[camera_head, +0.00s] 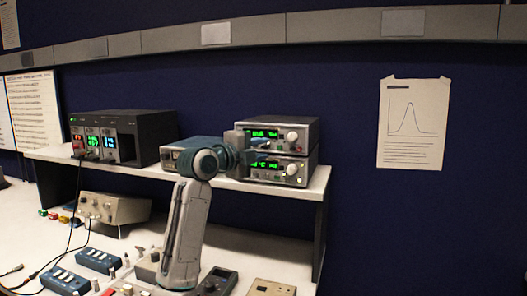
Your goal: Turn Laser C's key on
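A dark box (138,133) with three small lit displays stands at the left of the shelf; it is too small to tell which unit is Laser C, or to make out a key. Two stacked grey instruments with green displays and round knobs, an upper one (300,127) and a lower one (300,160), stand at the shelf's right. My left arm rises from the bench and bends towards the stack. My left gripper (243,148) is in front of the stack's left side; its fingers are too small and dark to read, and contact is unclear. My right gripper is out of view.
A blue-grey box (178,154) sits on the white shelf (85,158), partly behind my arm. A beige instrument (112,207) is below. Blue switch boxes (98,260), a dark meter (217,281) and cables crowd the bench. A paper with a curve (411,122) hangs right.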

